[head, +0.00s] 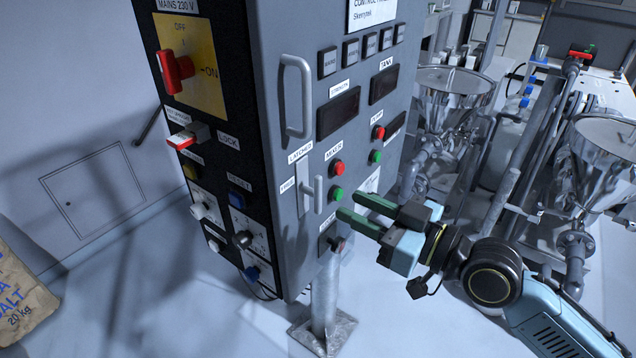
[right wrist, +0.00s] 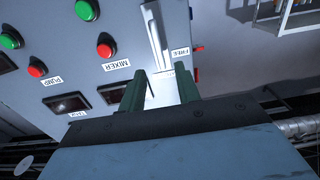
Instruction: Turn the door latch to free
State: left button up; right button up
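The door latch (head: 318,195) is a pale grey handle on the front of the grey control cabinet (head: 270,120). It stands upright, below the "LATCHED" label (head: 300,152) and to the right of the "FREE" label (head: 287,186). In the right wrist view the latch (right wrist: 156,32) is a pale bar just beyond the fingertips, near the "FREE" label (right wrist: 182,51). My right gripper (head: 352,204) has its two green fingers apart and empty. In the head view it is to the right of the latch, not touching it. My left gripper is not in view.
A red button (head: 337,168) and a green button (head: 336,194) are close to the latch and my right fingers. A grey door handle (head: 297,97) is above. Steel hoppers (head: 452,95) stand to the right. A salt sack (head: 20,295) lies at the left edge.

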aim_at(321, 191)
jog(key=p+x, duration=0.1)
jog(key=x, duration=0.7)
jog(key=shift+w+a, duration=0.1)
grip_shut()
